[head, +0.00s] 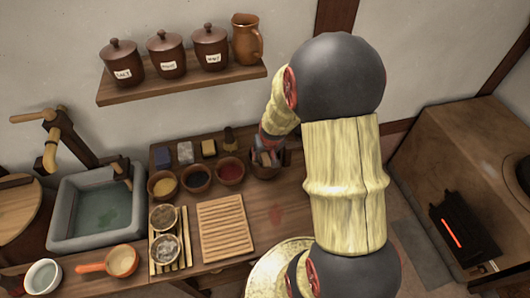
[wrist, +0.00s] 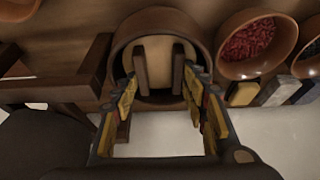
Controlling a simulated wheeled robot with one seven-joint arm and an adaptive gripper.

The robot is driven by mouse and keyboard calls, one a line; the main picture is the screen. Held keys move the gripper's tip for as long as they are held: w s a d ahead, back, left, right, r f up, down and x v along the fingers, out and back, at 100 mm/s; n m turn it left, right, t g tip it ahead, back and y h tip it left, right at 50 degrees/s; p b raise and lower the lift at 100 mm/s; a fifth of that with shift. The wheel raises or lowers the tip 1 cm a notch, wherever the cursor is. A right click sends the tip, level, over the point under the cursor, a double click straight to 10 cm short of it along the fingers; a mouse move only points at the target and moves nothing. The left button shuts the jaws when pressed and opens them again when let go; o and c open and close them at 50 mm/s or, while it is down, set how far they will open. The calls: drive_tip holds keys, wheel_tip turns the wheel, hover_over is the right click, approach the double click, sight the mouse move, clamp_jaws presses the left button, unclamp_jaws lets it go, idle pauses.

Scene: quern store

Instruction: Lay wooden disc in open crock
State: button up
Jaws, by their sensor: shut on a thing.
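The wooden disc (wrist: 160,58) is pale tan and shows in the wrist view inside the brown rim of the open crock (wrist: 160,18). My gripper (wrist: 160,85) reaches to the crock's mouth, its two fingers apart with the disc between and behind their tips. It is shut on the disc, though the exact grip point is unclear. Whether the disc touches the crock's inside or is still above it cannot be told. In the head view the crock (head: 264,171) stands at the back right of the bench, and my gripper (head: 268,156) is over its mouth, with the disc barely distinguishable.
A bowl of red stuff (head: 230,171) stands close left of the crock, with a dark-filled bowl (head: 196,179) beyond it. A slatted board (head: 225,228) lies in front. A shelf (head: 180,85) with lidded jars hangs above. A stove (head: 460,190) stands right.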

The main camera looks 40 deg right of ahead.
drive_tip(key=shift+f, duration=0.4)
drive_tip(key=o, duration=0.9)
drive_tip(key=shift+r, duration=0.1)
